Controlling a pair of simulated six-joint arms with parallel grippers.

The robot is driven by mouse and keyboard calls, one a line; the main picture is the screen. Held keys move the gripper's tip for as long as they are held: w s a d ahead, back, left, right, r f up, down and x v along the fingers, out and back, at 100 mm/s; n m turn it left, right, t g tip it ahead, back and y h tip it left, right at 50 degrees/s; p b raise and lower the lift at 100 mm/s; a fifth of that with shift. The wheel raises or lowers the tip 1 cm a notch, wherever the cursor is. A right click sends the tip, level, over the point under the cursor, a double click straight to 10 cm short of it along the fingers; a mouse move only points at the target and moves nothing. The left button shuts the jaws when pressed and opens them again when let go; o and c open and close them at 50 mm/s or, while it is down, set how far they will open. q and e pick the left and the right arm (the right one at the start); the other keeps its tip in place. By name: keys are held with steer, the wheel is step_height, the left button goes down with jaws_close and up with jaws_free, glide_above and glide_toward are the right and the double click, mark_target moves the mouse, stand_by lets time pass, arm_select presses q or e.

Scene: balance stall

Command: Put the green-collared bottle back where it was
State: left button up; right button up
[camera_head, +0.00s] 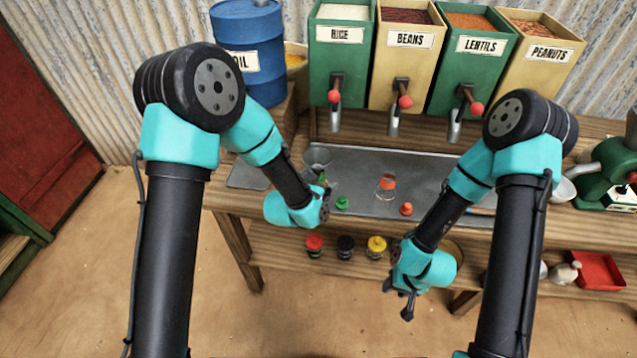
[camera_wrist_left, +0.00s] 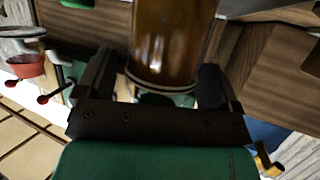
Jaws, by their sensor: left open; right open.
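A bit of green (camera_head: 322,178) shows under a metal funnel (camera_head: 317,158) beside my left gripper (camera_head: 326,205) in the head view; I take it for the green collar, and the rest of that bottle is hidden by my arm. In the left wrist view an amber-brown bottle (camera_wrist_left: 172,40) stands between the spread fingers of my left gripper (camera_wrist_left: 155,85); its collar is not clear there. My left jaws are open around it. A loose green cap (camera_head: 342,202) lies on the counter to the right. My right gripper (camera_head: 399,298) is open and empty, low in front of the counter.
A clear bottle with an orange collar (camera_head: 387,182) and an orange cap (camera_head: 406,209) are on the metal tray (camera_head: 350,165). Dispensers with red-knobbed taps stand behind, an oil barrel (camera_head: 250,60) at back left. Red, black and yellow-topped jars (camera_head: 376,247) sit on the lower shelf.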

arm_select(q)
steer(key=shift+r, duration=0.2)
steer(key=v, duration=1.2)
steer(key=shift+f, duration=0.1)
steer(key=s+a+f+n+g+y, duration=0.1)
steer(key=s+a+f+n+g, duration=0.1)
steer(key=s+a+f, duration=0.3)
steer(key=s+a+f+n+g+y, duration=0.1)
steer(key=s+a+f+n+g, duration=0.2)
steer(key=f, duration=0.7)
steer(key=s+a+f+n+g+y, duration=0.1)
steer(key=s+a+f+n+g, duration=0.1)
steer(key=s+a+f+g, duration=0.4)
step_height(320, 180, down, 3)
steer(key=a, duration=0.3)
steer(key=shift+s+r+n, duration=0.2)
steer(key=shift+s+n, duration=0.1)
steer(key=shift+n, duration=0.1)
